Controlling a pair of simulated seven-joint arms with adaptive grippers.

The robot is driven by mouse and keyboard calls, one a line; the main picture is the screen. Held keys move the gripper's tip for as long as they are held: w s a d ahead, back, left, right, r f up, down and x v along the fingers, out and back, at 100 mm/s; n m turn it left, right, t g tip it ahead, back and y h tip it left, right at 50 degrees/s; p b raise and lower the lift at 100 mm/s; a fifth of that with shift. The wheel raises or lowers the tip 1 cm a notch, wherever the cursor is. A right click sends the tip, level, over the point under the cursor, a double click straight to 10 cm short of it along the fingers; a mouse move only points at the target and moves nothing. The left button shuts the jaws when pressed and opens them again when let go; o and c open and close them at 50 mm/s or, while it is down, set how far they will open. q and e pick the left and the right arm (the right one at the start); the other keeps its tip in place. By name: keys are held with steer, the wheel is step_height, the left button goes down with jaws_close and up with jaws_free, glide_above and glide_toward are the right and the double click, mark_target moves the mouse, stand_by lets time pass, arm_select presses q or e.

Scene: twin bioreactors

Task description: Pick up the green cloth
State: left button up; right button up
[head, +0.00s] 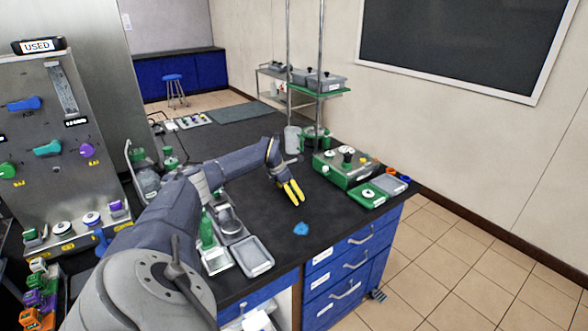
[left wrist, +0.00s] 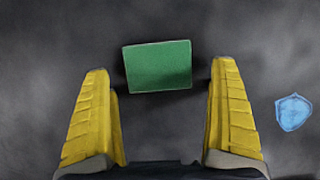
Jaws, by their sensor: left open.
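The green cloth (left wrist: 157,66) shows in the left wrist view as a small flat green rectangle on the dark bench top, slightly tilted, between and just beyond the fingertips. I cannot make it out in the head view, where my arm or gripper may hide it. My left gripper (head: 297,198) has yellow fingers pointing down over the bench. In the left wrist view its fingers (left wrist: 160,80) are wide apart, one on each side of the cloth, with nothing held. My right gripper is in neither view.
A small blue piece (head: 301,228) lies near the bench's front edge; it also shows in the left wrist view (left wrist: 293,112). A green device (head: 343,170) stands right of the gripper. A grey tray (head: 254,256) lies at the front left. The bench around the gripper is mostly clear.

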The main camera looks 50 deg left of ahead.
arm_select(q)
steer(key=c, duration=1)
steer(key=shift+r, duration=0.15)
steer(key=shift+c, duration=0.2)
step_height(320, 180, up, 20)
